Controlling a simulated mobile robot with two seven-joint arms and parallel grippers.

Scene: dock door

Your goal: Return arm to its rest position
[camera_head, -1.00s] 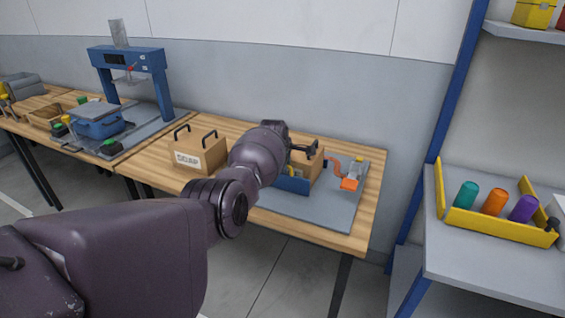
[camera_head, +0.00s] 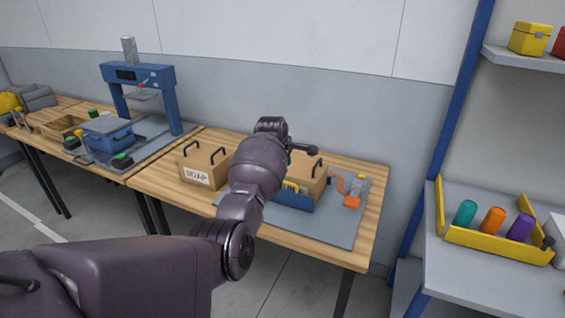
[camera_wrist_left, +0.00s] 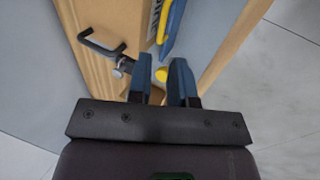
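My left arm comes in from the left in the head view, and its wrist hangs over the wooden bench (camera_head: 358,228). The left gripper (camera_head: 312,150) is small and dark there, above the brown box with a blue front (camera_head: 308,184). In the left wrist view, the left gripper's (camera_wrist_left: 161,82) two blue-tipped fingers stand apart with nothing clearly held between them. My right gripper is not in view.
A cardboard box labelled SOAP (camera_head: 196,176) stands left of my forearm. An orange part (camera_head: 351,202) lies on the grey mat (camera_head: 335,228). A blue press (camera_head: 170,97) stands further left. A yellow tray (camera_head: 500,250) with coloured bottles sits on the right shelf.

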